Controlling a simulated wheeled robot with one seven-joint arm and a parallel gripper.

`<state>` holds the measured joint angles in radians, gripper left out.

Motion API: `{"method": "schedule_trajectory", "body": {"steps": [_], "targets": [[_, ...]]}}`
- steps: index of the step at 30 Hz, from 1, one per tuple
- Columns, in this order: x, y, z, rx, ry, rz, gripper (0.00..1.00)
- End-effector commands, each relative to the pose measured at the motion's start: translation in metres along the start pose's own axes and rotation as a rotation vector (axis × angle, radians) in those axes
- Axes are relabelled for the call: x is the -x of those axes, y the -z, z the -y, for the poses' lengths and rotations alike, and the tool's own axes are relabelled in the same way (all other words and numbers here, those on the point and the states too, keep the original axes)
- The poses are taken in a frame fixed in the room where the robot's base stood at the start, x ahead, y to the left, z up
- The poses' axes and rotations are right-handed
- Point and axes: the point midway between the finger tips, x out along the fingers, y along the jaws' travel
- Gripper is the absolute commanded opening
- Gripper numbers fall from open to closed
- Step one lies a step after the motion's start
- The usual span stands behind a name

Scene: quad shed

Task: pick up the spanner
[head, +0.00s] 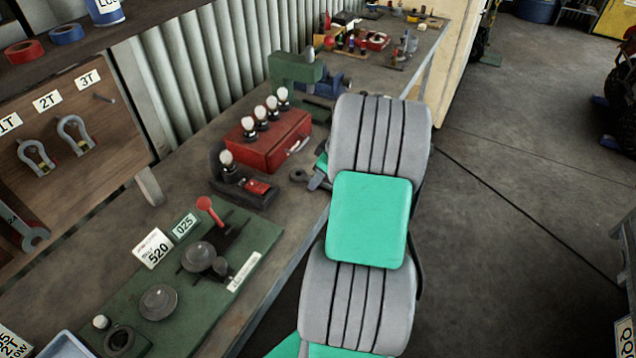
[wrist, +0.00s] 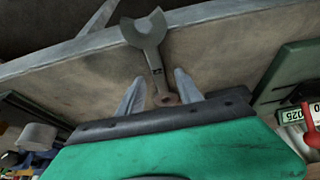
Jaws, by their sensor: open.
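The spanner (wrist: 153,62) is grey, with an open jaw at one end and a reddish-brown round end. In the wrist view it lies on the bench, its jaw toward the bench edge at the top. My gripper (wrist: 160,76) is open, with a finger to either side of the spanner's lower shank and round end. I see no grip on it and cannot tell the height gap. In the head view my arm hides most of this spot. A small dark ring (head: 298,175) shows left of my gripper there; I cannot tell whether it belongs to the spanner.
A red box (head: 268,146) with white-topped knobs and a dark block with a red part (head: 243,184) stand left of my gripper. A green board (head: 200,280) with a red lever is nearer. A green and blue vise (head: 296,72) is beyond. Another spanner (head: 27,230) hangs at left.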

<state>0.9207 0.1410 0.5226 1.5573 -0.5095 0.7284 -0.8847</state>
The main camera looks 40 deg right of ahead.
Motion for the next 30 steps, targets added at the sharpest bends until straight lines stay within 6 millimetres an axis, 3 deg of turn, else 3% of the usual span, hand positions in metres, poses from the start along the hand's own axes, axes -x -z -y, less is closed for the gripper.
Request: {"method": "schedule_trajectory", "body": {"steps": [2,17,30], "targets": [[-0.0006,-0.0004,-0.0002,0.000,0.000,0.000,0.40],[-0.0002,-0.0005,-0.0002,-0.001,0.000,0.000,0.00],[0.0001,-0.0002,-0.0004,-0.001,-0.001,0.000,0.00]]}}
